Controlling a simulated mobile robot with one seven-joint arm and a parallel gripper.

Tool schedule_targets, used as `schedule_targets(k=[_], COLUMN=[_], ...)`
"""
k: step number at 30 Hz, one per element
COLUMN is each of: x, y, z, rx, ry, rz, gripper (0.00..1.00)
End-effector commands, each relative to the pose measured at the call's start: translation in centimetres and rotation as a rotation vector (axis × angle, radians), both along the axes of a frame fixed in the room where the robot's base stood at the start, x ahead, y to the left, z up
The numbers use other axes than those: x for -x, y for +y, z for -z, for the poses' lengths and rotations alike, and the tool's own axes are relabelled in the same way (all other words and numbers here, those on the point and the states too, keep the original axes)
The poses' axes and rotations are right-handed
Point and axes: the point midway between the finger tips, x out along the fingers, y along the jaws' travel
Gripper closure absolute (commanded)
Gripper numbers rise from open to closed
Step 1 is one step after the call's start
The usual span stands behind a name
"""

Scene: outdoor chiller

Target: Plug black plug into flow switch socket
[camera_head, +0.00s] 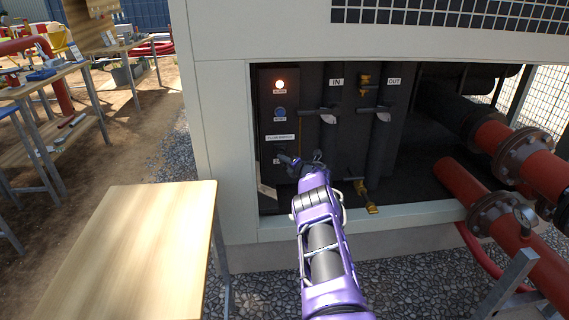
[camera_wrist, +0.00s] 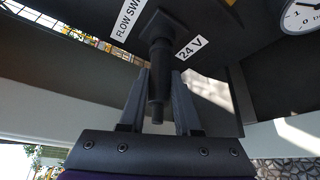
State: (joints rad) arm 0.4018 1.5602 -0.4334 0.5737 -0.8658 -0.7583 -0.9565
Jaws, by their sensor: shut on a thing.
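The black plug (camera_wrist: 157,60) is between the two fingers of my gripper (camera_wrist: 160,78) in the wrist view, and the gripper is shut on it. The plug's far end meets the dark square flow switch socket (camera_wrist: 168,32) on the panel, between the "FLOW SW" and "24 V" labels. How deep it sits cannot be told. In the head view, my gripper (camera_head: 301,162) is at the dark control panel, just below the "FLOW SWITCH" label (camera_head: 280,138). There the plug and socket are mostly hidden by the gripper or too dark to make out.
The panel carries a lit alarm lamp (camera_head: 280,84) and a blue button (camera_head: 280,113). Pipes with valve handles (camera_head: 329,112) stand right of it. The chiller's pale frame (camera_head: 222,150) borders the opening. A wooden table (camera_head: 135,250) is at the lower left.

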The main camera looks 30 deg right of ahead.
Motion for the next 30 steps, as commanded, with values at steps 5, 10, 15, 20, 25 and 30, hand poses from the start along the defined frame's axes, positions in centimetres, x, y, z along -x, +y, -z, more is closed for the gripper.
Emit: schedule_targets(k=[5,10,15,20,25,30], x=[0.0,0.0,-0.4,-0.9,-1.0,-1.0], y=[0.0,0.0,-0.4,-0.6,-0.6,-0.5], z=[0.0,0.0,0.1,0.1,0.0,0.0], rx=[0.0,0.0,0.002,0.003,0.001,0.001], ry=[0.0,0.0,0.001,0.0,0.002,0.001], rz=[0.0,0.0,0.001,0.001,0.002,0.002], gripper=[1.0,1.0,1.0,1.0,1.0,0.45])
